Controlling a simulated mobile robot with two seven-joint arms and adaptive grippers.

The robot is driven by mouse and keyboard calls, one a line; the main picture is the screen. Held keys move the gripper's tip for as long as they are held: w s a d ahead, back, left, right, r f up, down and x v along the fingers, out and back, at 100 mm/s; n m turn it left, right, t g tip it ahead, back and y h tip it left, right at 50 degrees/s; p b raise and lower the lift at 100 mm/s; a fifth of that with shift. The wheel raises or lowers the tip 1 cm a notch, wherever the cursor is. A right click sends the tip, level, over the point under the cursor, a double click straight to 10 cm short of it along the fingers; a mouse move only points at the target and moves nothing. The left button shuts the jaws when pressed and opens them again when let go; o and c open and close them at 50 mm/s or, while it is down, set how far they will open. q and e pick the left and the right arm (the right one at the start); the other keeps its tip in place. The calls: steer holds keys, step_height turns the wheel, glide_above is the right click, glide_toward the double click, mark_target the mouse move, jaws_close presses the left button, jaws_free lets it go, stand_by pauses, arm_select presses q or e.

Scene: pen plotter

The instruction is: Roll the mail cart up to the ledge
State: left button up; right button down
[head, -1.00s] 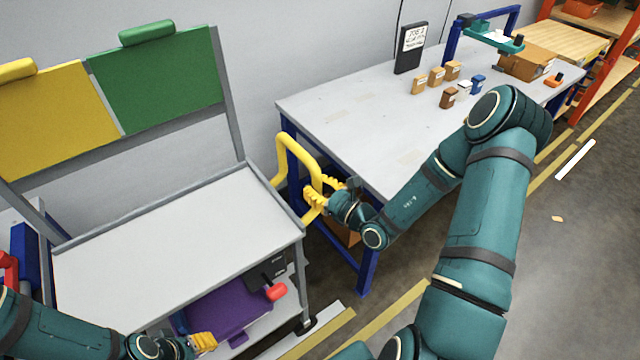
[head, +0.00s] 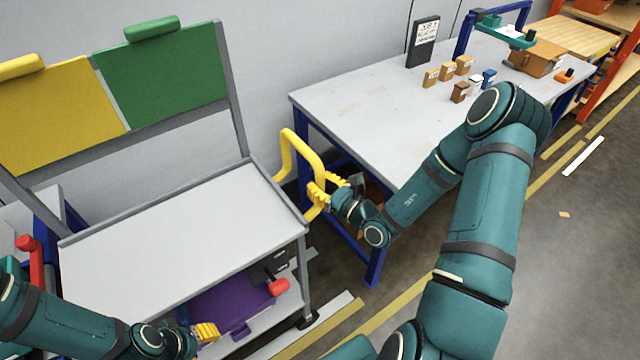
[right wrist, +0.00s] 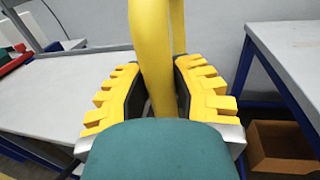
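The mail cart (head: 180,235) is a grey cart with a flat top, a lower shelf and a rear frame holding a yellow panel and a green panel. Its yellow loop handle (head: 290,150) rises at the right end. My right gripper (head: 323,192) has its yellow fingers on both sides of the handle bar; in the right wrist view the handle (right wrist: 152,60) stands between the pads, which appear to press on it. My left gripper (head: 207,332) is low at the cart's front; its fingertips are too small to read. I cannot tell which surface is the ledge.
A grey workbench (head: 360,125) with blue legs stands right of the cart, close to the handle, bearing small boxes and a black sign. A purple bin (head: 235,305) is on the cart's lower shelf. Floor with yellow lines is open at the right.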

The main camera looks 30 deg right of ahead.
steer(key=c, duration=0.7)
jaws_free()
steer(key=shift+a, duration=0.35)
steer(key=shift+c, duration=0.2)
steer(key=shift+d, duration=0.1)
steer(key=shift+s+d, duration=0.1)
steer(key=shift+s, duration=0.15)
steer(key=v, duration=1.1)
steer(key=shift+s, duration=0.25)
